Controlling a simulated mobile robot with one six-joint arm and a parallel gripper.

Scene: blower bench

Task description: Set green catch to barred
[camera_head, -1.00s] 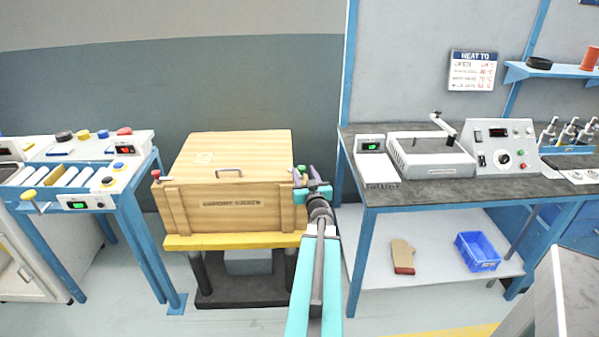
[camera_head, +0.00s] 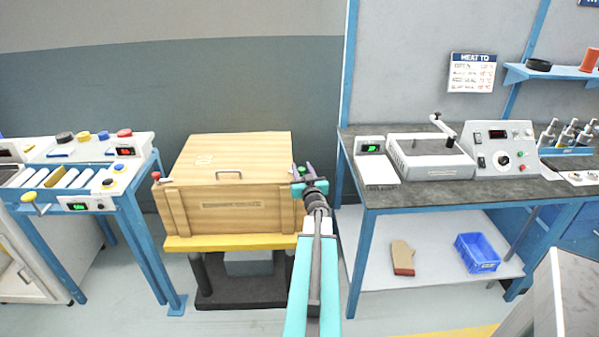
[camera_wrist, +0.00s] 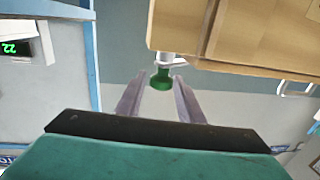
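The green catch (camera_wrist: 160,80) shows in the wrist view as a green knob on a pale metal arm at the edge of the wooden crate (camera_wrist: 235,30). My gripper (camera_wrist: 159,95) is open, with one finger on each side of the knob and a visible gap to each. In the head view my gripper (camera_head: 303,172) is at the crate's (camera_head: 225,210) front right corner. The green knob (camera_head: 300,170) is mostly hidden there behind my gripper. A red-knobbed catch (camera_head: 156,175) sits at the crate's front left corner.
The crate stands on a yellow-topped stand (camera_head: 230,242). A blue-framed bench (camera_head: 440,190) with instruments is close on the right. A blue workstation (camera_head: 130,195) stands on the left. There is a narrow gap between crate and right bench.

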